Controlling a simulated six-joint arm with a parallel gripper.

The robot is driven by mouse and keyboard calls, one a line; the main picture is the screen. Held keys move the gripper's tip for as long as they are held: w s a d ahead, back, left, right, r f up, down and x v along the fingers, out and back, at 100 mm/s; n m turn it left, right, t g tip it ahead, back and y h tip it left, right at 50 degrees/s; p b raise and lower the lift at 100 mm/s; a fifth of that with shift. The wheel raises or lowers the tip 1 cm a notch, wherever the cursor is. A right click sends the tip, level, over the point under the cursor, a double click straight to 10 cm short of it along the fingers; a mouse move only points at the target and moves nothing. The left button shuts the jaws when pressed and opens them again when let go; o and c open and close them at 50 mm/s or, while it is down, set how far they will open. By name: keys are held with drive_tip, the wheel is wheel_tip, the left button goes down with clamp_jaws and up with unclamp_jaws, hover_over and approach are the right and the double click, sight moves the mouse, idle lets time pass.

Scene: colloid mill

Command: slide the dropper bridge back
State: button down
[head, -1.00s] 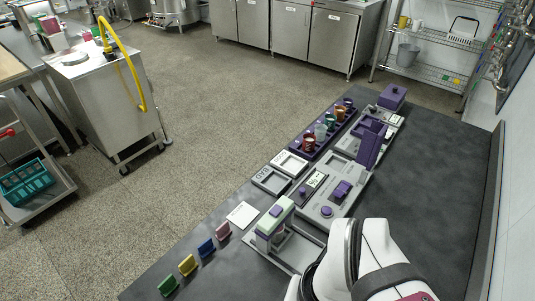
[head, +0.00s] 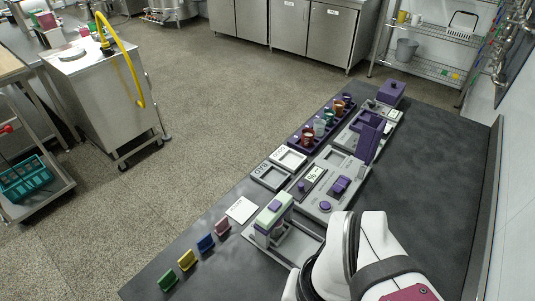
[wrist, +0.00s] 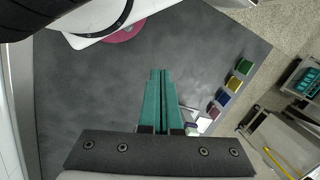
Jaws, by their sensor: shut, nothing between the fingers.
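The dropper bridge (head: 274,208) is a pale green and white arch with a purple pad on top. My arm covers part of the frame's right side. My gripper (wrist: 156,72) has teal fingers, which are pressed together and empty over bare bench in the wrist view. They do not touch the bridge there. The gripper is hidden behind my arm in the head view. A pale piece of the dropper station (wrist: 190,112) shows just right of the fingers.
Pink, blue, yellow and green clips (head: 205,243) stand along the bench's left edge, near a white card (head: 241,210). Behind the bridge are a grey-purple machine with a raised purple lid (head: 369,143) and a purple rack of cups (head: 304,145). The bench's right side is clear.

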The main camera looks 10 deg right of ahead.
sight(275, 204)
drive_tip(key=c, duration=1.4)
unclamp_jaws()
drive_tip(key=shift+w+r, duration=0.2)
drive_tip(key=shift+w, duration=0.1)
drive_tip(key=o, duration=0.7)
drive_tip(key=shift+m+h, duration=0.5)
drive_tip(key=shift+m, duration=0.4)
drive_tip(key=w+r, duration=0.1)
drive_tip(key=w, duration=0.4)
drive_tip(key=w+r, duration=0.2)
drive_tip(key=w, duration=0.4)
drive_tip(key=w+d+r, duration=0.1)
drive_tip(key=w+r, duration=0.1)
drive_tip(key=w, duration=0.4)
drive_tip(key=shift+w+r, duration=0.15)
drive_tip(key=shift+r, duration=0.05)
drive_tip(key=o, duration=0.3)
drive_tip(key=shift+m+h, duration=0.4)
drive_tip(key=shift+m, duration=0.4)
drive_tip(key=w, duration=0.7)
drive_tip(key=w+f, duration=0.1)
drive_tip(key=w, duration=0.3)
drive_tip(key=shift+w+d, duration=0.1)
drive_tip(key=shift+d, duration=0.05)
drive_tip(key=shift+o, duration=0.2)
drive_tip(key=f, duration=1.5)
drive_tip(key=shift+w, duration=0.2)
drive_tip(key=shift+f, duration=0.4)
clamp_jaws()
drive_tip(key=shift+r, duration=0.1)
